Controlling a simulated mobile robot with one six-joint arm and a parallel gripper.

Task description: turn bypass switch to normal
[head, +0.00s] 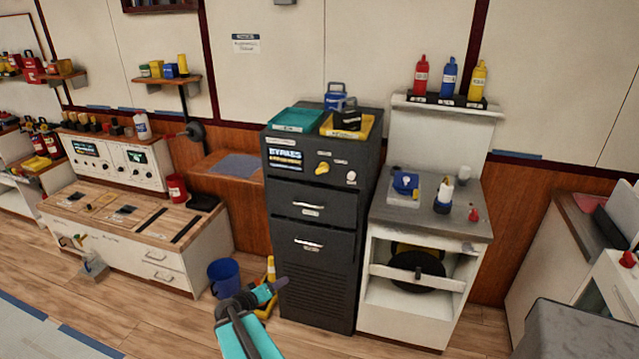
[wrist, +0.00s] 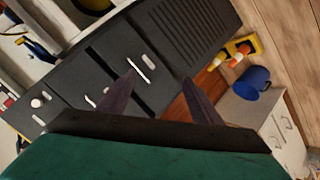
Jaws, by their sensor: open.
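A tall dark cabinet (head: 312,262) stands in the middle of the head view. Its top panel holds a small display (head: 285,158), a yellow knob (head: 321,168) and a white knob (head: 351,176). I cannot read which of these is the bypass switch. The cabinet lies rotated in the wrist view (wrist: 105,65), with a white knob (wrist: 37,103) at the left. My gripper (head: 279,284) is low in front of the cabinet, well below the knobs. In the wrist view its two fingers (wrist: 160,92) are spread with nothing between them.
A blue bucket (head: 223,278) and a yellow object (head: 270,275) stand on the floor left of the cabinet. A white unit with a grey top (head: 440,222) adjoins it on the right. A teal tray (head: 296,119) sits on top.

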